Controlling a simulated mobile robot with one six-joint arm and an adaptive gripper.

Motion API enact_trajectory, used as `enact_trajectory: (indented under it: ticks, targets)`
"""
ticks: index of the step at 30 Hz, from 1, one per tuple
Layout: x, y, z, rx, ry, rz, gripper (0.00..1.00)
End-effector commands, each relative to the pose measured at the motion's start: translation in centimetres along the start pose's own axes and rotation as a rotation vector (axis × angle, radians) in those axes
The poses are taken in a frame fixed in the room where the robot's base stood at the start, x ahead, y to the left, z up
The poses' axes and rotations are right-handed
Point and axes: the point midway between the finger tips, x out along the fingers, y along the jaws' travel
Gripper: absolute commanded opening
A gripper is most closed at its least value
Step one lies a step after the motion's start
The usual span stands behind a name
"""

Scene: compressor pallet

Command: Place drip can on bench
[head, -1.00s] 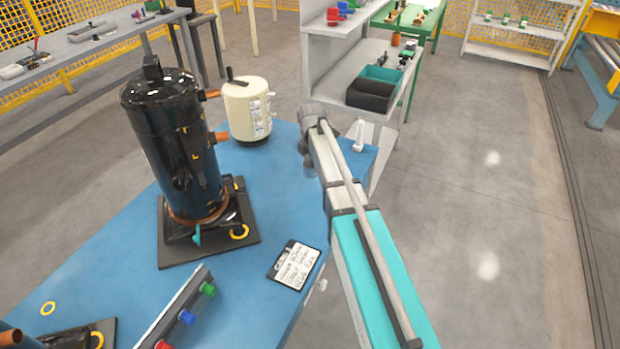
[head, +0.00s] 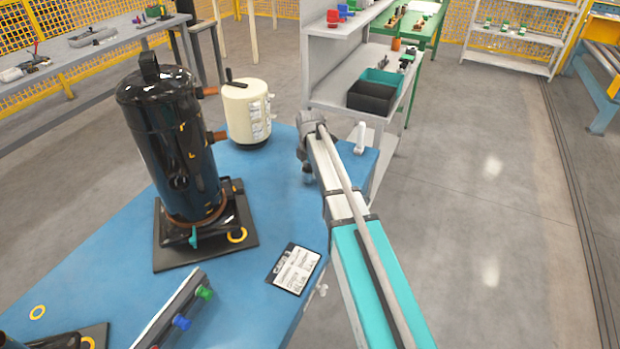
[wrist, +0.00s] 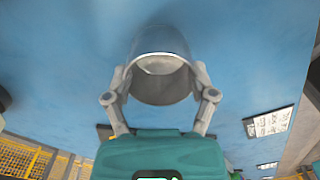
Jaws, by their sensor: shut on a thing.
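The drip can (wrist: 160,52) is a grey metal, round, open-topped can in the wrist view. My gripper (wrist: 162,88) is shut on it, with one finger on each side. The bench (wrist: 55,65) has a blue top and fills the background behind the can; I cannot tell whether the can touches it. In the head view my arm reaches over the far right part of the blue bench (head: 255,215). There the arm hides most of my gripper, and the can is not clearly seen.
A black compressor (head: 180,150) stands on a dark plate at the bench's left. A cream canister (head: 246,112) stands near the back edge. A label card (head: 295,268) and a rail with coloured knobs (head: 170,310) lie nearer. Bench surface between them is clear.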

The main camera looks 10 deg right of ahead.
Motion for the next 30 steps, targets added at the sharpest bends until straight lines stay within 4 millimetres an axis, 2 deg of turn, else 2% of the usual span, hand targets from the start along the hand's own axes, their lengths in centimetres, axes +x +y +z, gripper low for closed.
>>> enact_trajectory:
  ticks: [1,6,24,25,29,30]
  targets:
    - [0.9,0.0,0.0,0.0,0.0,0.0,0.19]
    - [2.0,0.0,0.0,0.0,0.0,0.0,0.19]
    - [2.5,0.0,0.0,0.0,0.0,0.0,0.19]
    - [2.5,0.0,0.0,0.0,0.0,0.0,0.75]
    - [2.4,0.0,0.0,0.0,0.0,0.0,0.99]
    - [2.4,0.0,0.0,0.0,0.0,0.0,1.0]
